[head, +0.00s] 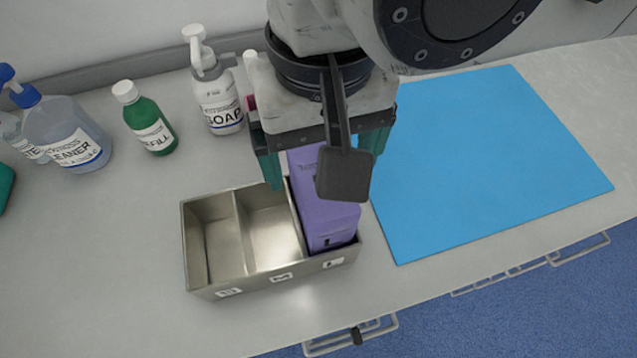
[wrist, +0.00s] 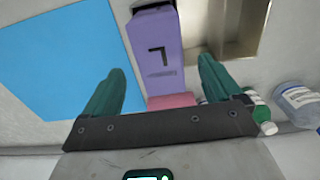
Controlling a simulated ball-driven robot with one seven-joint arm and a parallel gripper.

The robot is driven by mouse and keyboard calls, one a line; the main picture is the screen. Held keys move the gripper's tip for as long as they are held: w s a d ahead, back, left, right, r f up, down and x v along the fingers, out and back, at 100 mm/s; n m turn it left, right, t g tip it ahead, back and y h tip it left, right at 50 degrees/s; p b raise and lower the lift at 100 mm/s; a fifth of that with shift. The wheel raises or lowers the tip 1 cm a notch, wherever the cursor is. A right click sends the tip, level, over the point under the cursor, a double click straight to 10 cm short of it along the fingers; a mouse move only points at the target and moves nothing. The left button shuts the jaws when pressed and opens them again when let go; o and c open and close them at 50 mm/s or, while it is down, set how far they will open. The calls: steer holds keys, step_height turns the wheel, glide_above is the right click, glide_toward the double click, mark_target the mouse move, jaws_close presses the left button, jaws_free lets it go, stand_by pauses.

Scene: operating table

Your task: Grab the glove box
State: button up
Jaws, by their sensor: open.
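The glove box is a tall purple box (head: 325,222) standing in the right-hand compartment of a metal holder (head: 255,283). My gripper (head: 320,178) is above it, pointing down, with its teal fingers apart on either side of the box's upper part. A dark paddle-shaped part of my gripper hides some of the box. In the wrist view the purple box (wrist: 155,30) shows between the fingers of my gripper (wrist: 158,70), with a dark mark on its face. I see no clear finger contact. The gripper is open and empty.
The holder's other two compartments are empty. A blue mat (head: 480,160) lies to the right. A soap bottle (head: 218,100), a green refill bottle (head: 150,125) and a cleaner bottle (head: 68,135) stand behind and left. A pink object (wrist: 170,101) shows near the box.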

step_height(320, 180, down, 9)
steer(key=shift+f+b, duration=0.2)
steer(key=shift+b, duration=0.15)
steer(key=shift+c, duration=0.2)
steer(key=shift+w, duration=0.1)
steer(key=c, duration=1.2)
